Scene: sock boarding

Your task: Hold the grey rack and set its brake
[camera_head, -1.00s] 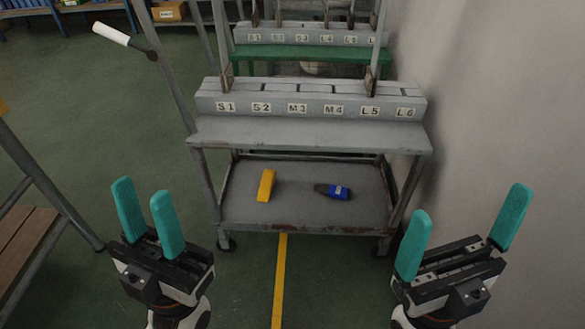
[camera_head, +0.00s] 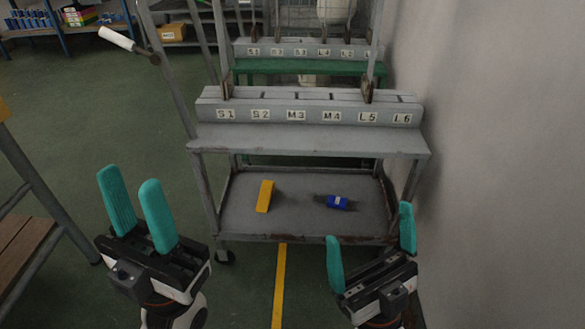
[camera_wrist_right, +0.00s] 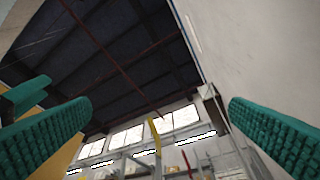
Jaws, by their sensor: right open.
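The grey rack (camera_head: 300,138) stands ahead on wheels, with a ledge of slots labelled S1 to L6 and a lower shelf. A rod with a white handle (camera_head: 116,38) sticks out at its upper left; I cannot tell whether this is the brake. My left gripper (camera_head: 131,183) is open and empty, in front and to the left of the rack. My right gripper (camera_head: 369,223) is open in front of the rack's lower right corner in the picture, not visibly holding it. In the right wrist view its two teal fingers (camera_wrist_right: 160,125) stand wide apart with nothing between them.
A yellow block (camera_head: 265,196) and a blue item (camera_head: 337,202) lie on the lower shelf. A second rack with a green shelf (camera_head: 300,66) stands behind. A wall (camera_head: 500,150) is close on the right, a wooden-topped bench (camera_head: 20,250) at left. Green floor is open at left.

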